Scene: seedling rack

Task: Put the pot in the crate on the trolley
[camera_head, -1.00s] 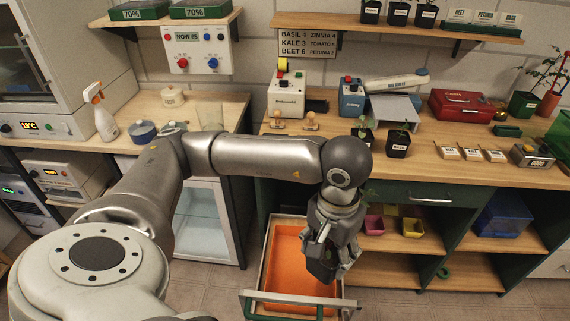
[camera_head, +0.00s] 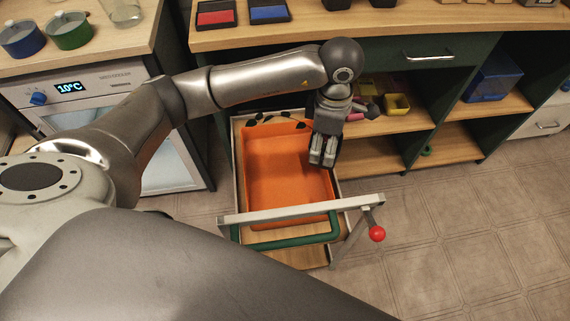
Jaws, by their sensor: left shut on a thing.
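The orange crate (camera_head: 254,165) sits on the trolley (camera_head: 290,211), low in front of the bench. My left gripper (camera_head: 323,153) is over the right side of the crate, pointing down. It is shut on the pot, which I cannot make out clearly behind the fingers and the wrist. I cannot tell how high the gripper is above the crate floor. The visible crate floor is bare orange. Small dark shapes show along the crate's far rim; I cannot tell what they are. My right gripper is not in view.
The trolley has a pale rail, a green bar (camera_head: 290,240) and a red knob (camera_head: 377,233) at its near side. The bench (camera_head: 420,25) with open shelves stands behind, holding a yellow bin (camera_head: 397,104) and a blue bin (camera_head: 493,80). The floor at right is clear.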

